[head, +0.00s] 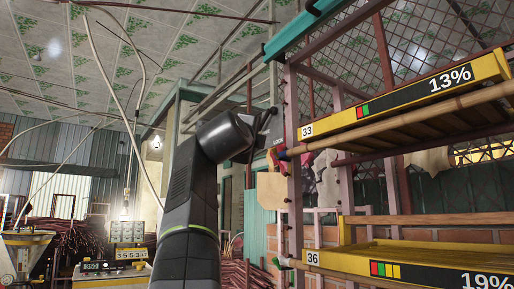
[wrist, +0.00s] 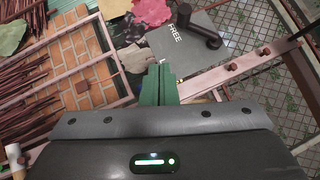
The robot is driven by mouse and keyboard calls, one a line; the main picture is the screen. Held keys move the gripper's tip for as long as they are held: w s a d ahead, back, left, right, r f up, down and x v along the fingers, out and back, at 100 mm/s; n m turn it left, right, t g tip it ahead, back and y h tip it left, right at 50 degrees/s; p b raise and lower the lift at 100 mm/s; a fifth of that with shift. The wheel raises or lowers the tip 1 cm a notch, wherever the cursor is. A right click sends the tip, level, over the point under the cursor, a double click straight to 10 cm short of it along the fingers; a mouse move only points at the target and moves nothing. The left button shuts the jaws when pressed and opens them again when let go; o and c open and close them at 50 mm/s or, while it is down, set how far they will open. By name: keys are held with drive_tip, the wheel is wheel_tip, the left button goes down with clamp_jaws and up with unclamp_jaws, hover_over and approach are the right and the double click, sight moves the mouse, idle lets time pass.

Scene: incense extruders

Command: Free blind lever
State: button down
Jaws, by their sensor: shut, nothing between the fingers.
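The blind lever (wrist: 200,28) is a dark handle on a grey plate (wrist: 190,52) in the wrist view, at the top, right of centre. The word FREE is printed on the plate just left of the lever. My gripper (wrist: 160,66) is shut and empty; its green fingers overlap the plate's lower left part in the picture, apart from the lever. I cannot tell whether the fingers touch the plate. In the head view my arm reaches up to the frame post, and the fingertips and lever are too small to tell apart there.
Mauve frame posts (head: 294,165) stand right of my arm. Yellow-edged shelves marked 33 (head: 345,124) and 36 (head: 345,262) jut out at the right, with bamboo poles along them. A brick panel (wrist: 75,68) lies left of my fingers. A lamp (head: 124,213) hangs at the left.

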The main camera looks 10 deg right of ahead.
drive_tip(key=shift+s+a+f+b, duration=0.25)
drive_tip(key=shift+s+a+f, duration=0.15)
drive_tip(key=shift+s, duration=0.25)
drive_tip(key=shift+s+a+f+b, duration=0.25)
drive_tip(key=shift+s+a+f, duration=0.1)
drive_tip(key=shift+s, duration=0.25)
